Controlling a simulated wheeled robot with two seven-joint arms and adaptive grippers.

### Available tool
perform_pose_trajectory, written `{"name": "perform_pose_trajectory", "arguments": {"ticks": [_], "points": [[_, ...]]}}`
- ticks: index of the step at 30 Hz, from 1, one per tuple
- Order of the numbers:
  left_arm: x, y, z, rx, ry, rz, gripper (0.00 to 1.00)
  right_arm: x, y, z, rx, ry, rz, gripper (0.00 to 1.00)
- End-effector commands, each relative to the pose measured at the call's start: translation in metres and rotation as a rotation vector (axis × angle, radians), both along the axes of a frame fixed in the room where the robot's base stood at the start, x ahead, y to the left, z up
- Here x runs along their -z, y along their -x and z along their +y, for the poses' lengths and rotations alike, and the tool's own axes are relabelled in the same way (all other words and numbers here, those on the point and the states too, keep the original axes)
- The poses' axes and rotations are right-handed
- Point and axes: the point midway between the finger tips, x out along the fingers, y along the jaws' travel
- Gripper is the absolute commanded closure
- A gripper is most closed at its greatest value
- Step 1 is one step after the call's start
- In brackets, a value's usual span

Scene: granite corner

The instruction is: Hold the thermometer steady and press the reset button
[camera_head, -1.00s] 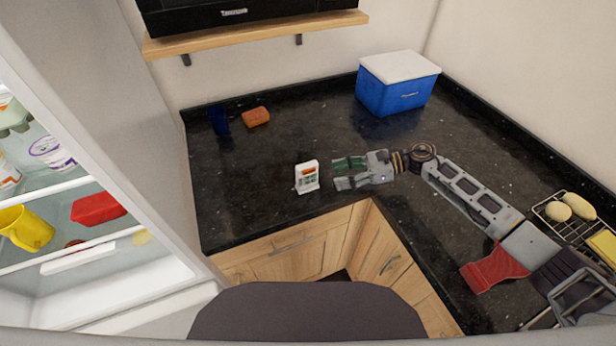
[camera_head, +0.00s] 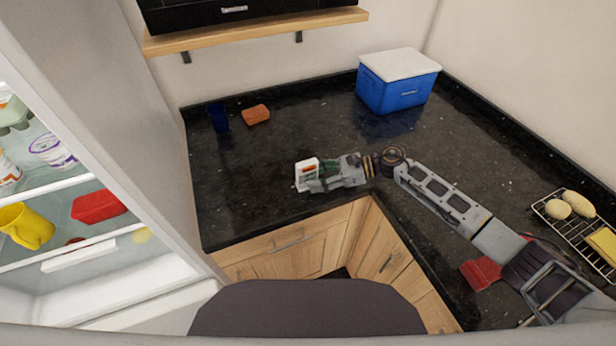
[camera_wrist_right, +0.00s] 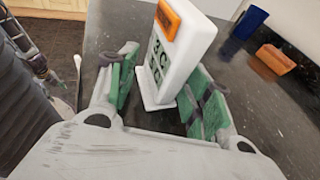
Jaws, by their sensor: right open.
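The thermometer (camera_head: 305,174) is a small white upright device on the dark counter, near its front edge. In the right wrist view the thermometer (camera_wrist_right: 181,50) shows a display with dark characters and an orange button (camera_wrist_right: 167,20) at its top. My right gripper (camera_head: 313,176) is around the thermometer from the right. Its green-padded fingers (camera_wrist_right: 164,88) stand on either side of it, apart, with a visible gap at the left finger. Part of the thermometer is hidden behind the fingers in the head view. My left gripper is not in view.
A blue cup (camera_head: 219,118) and an orange sponge-like block (camera_head: 256,114) stand at the back left. A blue cooler with a white lid (camera_head: 397,82) stands at the back. A wire rack (camera_head: 575,232) and a red item (camera_head: 481,273) lie at the right.

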Motion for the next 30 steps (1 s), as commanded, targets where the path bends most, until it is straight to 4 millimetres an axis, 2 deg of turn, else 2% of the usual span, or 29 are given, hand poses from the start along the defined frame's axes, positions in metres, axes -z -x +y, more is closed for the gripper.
{"name": "perform_pose_trajectory", "arguments": {"ticks": [7,19,20,25,30], "points": [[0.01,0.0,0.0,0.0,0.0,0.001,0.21,0.005,0.0,0.014,-0.001,-0.001,-0.002,0.5],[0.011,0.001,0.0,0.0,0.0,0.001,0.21,0.004,0.0,0.017,0.0,0.0,-0.001,0.5],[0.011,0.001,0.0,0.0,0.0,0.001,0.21,0.004,0.0,0.017,0.0,0.0,-0.001,0.51],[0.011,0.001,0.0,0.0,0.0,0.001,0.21,0.005,0.0,0.017,0.0,0.0,-0.001,0.73],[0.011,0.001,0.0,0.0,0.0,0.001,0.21,0.005,0.0,0.017,0.0,0.0,0.0,0.75]]}}
